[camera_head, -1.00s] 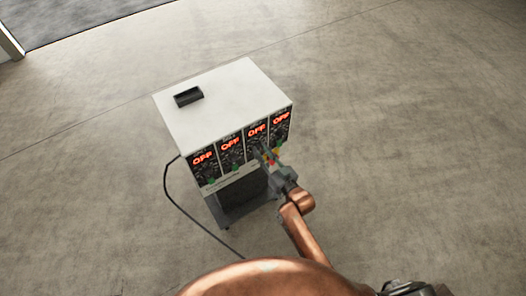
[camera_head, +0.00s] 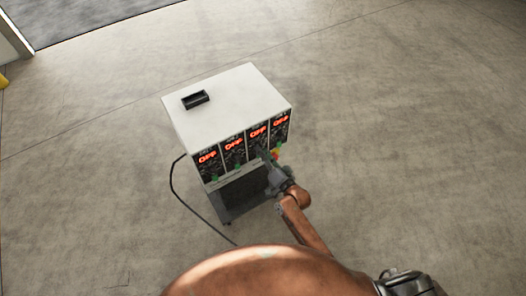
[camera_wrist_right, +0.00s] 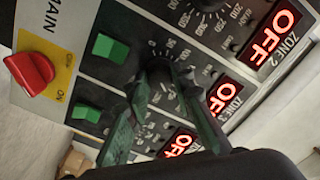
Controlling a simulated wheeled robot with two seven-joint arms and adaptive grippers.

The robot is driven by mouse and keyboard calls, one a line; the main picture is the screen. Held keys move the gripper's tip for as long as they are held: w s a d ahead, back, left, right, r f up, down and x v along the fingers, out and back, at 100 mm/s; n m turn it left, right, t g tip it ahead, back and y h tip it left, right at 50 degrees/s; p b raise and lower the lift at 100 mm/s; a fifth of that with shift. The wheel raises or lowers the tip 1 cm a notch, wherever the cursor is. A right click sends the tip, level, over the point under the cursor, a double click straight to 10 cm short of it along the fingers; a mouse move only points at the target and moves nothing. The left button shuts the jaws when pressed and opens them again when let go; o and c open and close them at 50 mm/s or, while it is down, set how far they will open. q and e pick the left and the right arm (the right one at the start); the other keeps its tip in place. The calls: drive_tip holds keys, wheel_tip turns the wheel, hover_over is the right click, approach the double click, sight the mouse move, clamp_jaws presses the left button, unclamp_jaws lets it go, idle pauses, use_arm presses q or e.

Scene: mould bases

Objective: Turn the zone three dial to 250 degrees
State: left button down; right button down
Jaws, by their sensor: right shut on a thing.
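The zone three dial (camera_wrist_right: 167,84) is a dark knob on a black panel with a printed number scale, mostly hidden by my fingers in the right wrist view. My right gripper (camera_wrist_right: 162,76) is shut on it, one green-grey finger on each side. In the head view the right gripper (camera_head: 264,155) reaches the third panel from the left and covers its dial. The zone three display (camera_wrist_right: 223,97) reads OFF in red; it also shows in the head view (camera_head: 258,132). The dial's pointer cannot be made out. My left gripper is not in view.
The white controller cabinet (camera_head: 225,102) has several panels side by side, their displays reading OFF. A red main switch (camera_wrist_right: 31,72) and green rocker switches (camera_wrist_right: 110,48) are close to the fingers.

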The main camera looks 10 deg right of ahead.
idle(0.4)
drive_tip(key=c, duration=1.7)
unclamp_jaws()
drive_tip(key=v, duration=1.2)
